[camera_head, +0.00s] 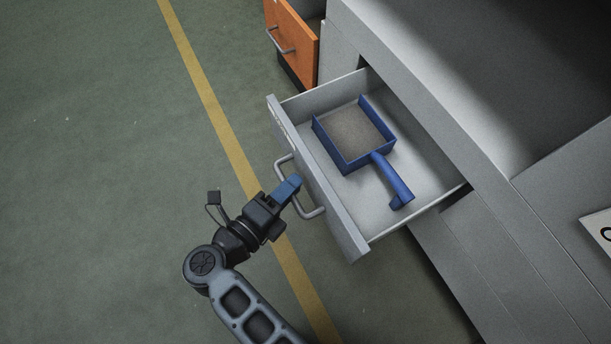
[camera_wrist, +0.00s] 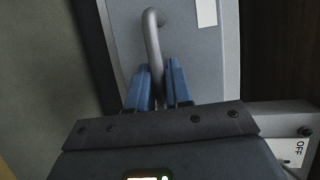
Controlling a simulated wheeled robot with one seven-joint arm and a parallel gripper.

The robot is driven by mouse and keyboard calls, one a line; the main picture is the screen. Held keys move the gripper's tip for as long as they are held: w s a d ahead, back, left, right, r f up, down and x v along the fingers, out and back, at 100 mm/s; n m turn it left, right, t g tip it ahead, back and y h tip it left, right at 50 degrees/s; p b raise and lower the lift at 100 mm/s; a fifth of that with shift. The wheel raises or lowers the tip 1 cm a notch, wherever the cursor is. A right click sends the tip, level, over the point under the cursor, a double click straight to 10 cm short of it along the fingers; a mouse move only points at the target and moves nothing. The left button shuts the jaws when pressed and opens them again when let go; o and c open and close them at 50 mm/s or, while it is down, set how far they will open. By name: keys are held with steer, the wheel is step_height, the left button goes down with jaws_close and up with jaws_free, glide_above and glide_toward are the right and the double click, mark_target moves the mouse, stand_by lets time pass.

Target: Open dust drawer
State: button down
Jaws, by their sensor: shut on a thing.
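The grey dust drawer (camera_head: 355,244) stands pulled out of the large grey machine in the head view. Its front panel carries a curved metal bar handle (camera_head: 316,212). My gripper (camera_head: 295,182) is at that handle, with its blue fingers shut on the bar. In the wrist view the handle (camera_wrist: 152,40) runs down between the two blue fingers (camera_wrist: 161,88), in front of the grey drawer front (camera_wrist: 188,60). A blue dustpan-like scoop (camera_head: 346,160) with a handle lies inside the drawer, its pan filled with grey-brown material.
The grey machine body (camera_head: 440,100) rises to the right of the drawer. An orange drawer (camera_head: 292,42) with its own handle stands at the top. Green floor (camera_head: 100,180) with a yellow line (camera_head: 215,110) is clear on the left. An "OFF" label (camera_wrist: 298,148) shows in the wrist view.

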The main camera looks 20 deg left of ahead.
steer(key=shift+s+a, duration=0.4)
steer(key=shift+s, duration=0.1)
steer(key=c, duration=1.1)
jaws_free()
steer(key=p+v, duration=0.1)
steer(key=v, duration=0.6)
steer(key=shift+s+a+r+p, duration=0.1)
steer(key=shift+s+p, duration=0.2)
steer(key=shift+s, duration=0.1)
